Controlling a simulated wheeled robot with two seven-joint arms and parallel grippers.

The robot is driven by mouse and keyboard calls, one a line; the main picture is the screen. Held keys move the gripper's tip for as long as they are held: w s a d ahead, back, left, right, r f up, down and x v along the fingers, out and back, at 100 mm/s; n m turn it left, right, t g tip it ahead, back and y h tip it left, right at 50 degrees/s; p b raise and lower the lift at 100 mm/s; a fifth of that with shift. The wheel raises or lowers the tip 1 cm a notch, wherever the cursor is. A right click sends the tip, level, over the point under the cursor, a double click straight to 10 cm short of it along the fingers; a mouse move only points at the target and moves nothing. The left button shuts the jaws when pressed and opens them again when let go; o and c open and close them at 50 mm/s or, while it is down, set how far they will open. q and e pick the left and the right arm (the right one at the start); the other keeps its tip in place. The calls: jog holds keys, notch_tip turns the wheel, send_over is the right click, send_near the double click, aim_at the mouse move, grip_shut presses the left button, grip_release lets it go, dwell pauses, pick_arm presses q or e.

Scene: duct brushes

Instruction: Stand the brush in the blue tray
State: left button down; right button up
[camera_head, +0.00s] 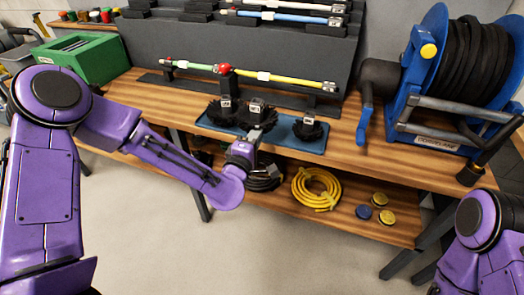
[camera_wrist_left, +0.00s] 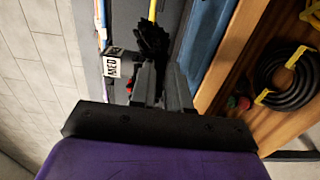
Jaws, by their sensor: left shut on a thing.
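The blue tray (camera_head: 284,133) lies on the wooden bench; its blue edge also shows in the left wrist view (camera_wrist_left: 205,42). My left gripper (camera_head: 264,122) is over the tray's middle, shut on a black brush (camera_head: 256,112) with a pale label on top. In the left wrist view the fingers (camera_wrist_left: 163,76) close near dark bristles (camera_wrist_left: 153,42) and a label reading "MED" (camera_wrist_left: 113,66). I cannot tell whether the held brush touches the tray. Another black brush (camera_head: 222,113) is at the tray's left, and one (camera_head: 308,131) stands at its right. My right gripper is out of view.
A rod with green and yellow parts (camera_head: 290,80) lies on a rack behind the tray. A blue hose reel (camera_head: 412,80) stands to the right, a green box (camera_head: 80,58) to the left. A yellow hose coil (camera_head: 316,188) lies on the lower shelf.

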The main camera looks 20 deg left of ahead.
pick_arm(q)
jog(key=f, duration=0.1)
jog(key=d+f, duration=0.1)
jog(key=f, duration=0.1)
jog(key=w+f, duration=0.1)
jog(key=f, duration=0.1)
jog(key=shift+d, duration=0.15)
jog(key=shift+f, duration=0.1)
jog(key=shift+f+b, duration=0.15)
jog(key=shift+b, duration=0.25)
jog(key=c, duration=1.1)
grip_release()
